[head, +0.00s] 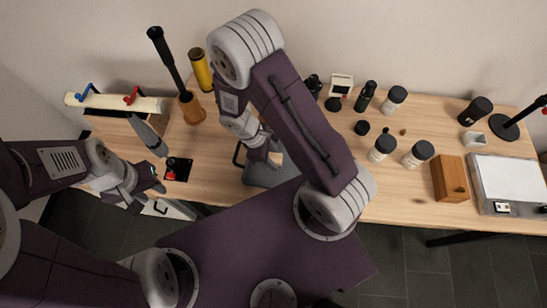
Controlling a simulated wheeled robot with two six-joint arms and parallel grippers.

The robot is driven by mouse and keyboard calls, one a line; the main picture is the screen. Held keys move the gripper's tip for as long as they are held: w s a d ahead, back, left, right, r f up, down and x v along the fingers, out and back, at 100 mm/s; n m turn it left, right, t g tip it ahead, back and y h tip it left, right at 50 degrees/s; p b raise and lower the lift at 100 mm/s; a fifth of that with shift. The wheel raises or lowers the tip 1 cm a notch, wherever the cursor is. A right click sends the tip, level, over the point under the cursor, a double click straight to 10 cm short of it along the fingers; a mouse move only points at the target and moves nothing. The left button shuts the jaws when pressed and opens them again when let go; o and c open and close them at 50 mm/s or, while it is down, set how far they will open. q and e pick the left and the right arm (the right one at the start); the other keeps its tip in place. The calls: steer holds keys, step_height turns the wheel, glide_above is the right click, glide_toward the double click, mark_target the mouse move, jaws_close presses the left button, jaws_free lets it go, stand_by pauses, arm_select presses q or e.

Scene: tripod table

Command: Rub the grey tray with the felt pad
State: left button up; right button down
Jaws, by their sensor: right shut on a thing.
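The grey tray (262,178) lies near the table's front edge, left of the middle, and is partly covered by my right arm. My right gripper (274,156) is over the tray, pointing down, and shut on the felt pad. The pad is mostly hidden by the fingers and arm, so I cannot tell if it touches the tray. My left gripper (148,188) is at the table's front left edge, left of the tray and apart from it. Its fingers are too unclear to tell open from shut.
Several dark-lidded jars (382,149), a wooden box (450,179) and a scale-like device (511,178) occupy the right side of the table.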

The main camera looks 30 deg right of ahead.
step_height(320, 180, up, 2)
steer(key=shift+w+r+p, duration=0.1)
steer(key=shift+p, duration=0.6)
steer(key=shift+r+p, duration=0.6)
steer(key=shift+p, duration=0.1)
